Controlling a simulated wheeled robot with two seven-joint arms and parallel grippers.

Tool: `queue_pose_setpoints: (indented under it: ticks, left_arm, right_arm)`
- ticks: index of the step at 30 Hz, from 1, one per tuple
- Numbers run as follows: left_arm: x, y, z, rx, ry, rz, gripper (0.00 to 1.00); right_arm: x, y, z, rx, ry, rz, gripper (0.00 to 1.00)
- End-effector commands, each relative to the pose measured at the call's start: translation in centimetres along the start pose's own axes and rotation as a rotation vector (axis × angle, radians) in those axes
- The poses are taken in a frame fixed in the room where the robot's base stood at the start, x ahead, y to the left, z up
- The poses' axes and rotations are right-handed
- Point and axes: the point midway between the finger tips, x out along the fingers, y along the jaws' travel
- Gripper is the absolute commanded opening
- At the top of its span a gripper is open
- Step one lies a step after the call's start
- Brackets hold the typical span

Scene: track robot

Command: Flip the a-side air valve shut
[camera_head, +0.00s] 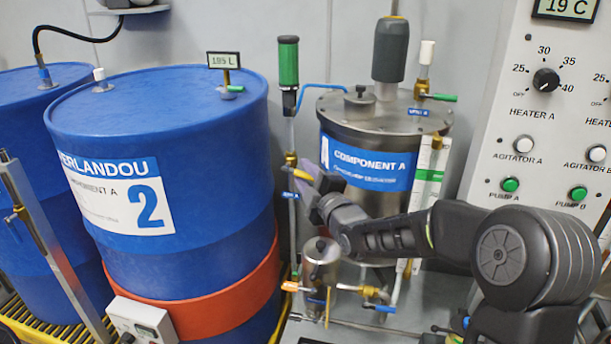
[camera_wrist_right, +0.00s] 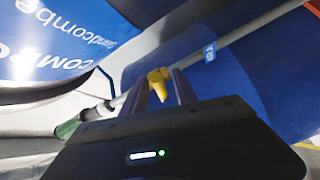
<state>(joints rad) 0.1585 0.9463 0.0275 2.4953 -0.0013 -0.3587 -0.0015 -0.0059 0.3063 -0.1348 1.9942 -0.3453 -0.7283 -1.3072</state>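The air valve (camera_head: 291,160) is a small yellow fitting on the thin vertical pipe below the green-bodied cylinder, with a small blue tag (camera_head: 291,194) beneath it. Its yellow handle (camera_head: 302,174) points right, toward my right gripper (camera_head: 314,186). In the right wrist view the yellow handle (camera_wrist_right: 157,84) lies between the two fingers (camera_wrist_right: 162,92), which stand apart; I cannot tell whether either touches it. The tag also shows in the wrist view (camera_wrist_right: 209,52). My left gripper is not in view.
The blue component A drum (camera_head: 160,240) stands close on the left of the pipe. The steel component A tank (camera_head: 385,125) stands behind my right arm. The control panel (camera_head: 545,120) is at right.

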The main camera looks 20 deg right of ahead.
Motion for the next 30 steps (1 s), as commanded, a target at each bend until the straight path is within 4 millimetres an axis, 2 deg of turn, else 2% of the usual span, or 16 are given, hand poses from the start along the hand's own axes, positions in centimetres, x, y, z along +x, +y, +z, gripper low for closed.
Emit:
queue_pose_setpoints:
  ticks: [7, 19, 30]
  left_arm:
    - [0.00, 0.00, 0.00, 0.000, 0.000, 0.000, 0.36]
    - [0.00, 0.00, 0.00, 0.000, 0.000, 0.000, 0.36]
    - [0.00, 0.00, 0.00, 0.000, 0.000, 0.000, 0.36]
  right_arm:
    - [0.03, 0.00, 0.01, 0.000, 0.000, 0.000, 0.33]
    - [0.00, 0.01, 0.03, 0.000, -0.001, 0.000, 0.00]
    - [0.00, 0.00, 0.04, 0.000, -0.001, 0.000, 0.00]
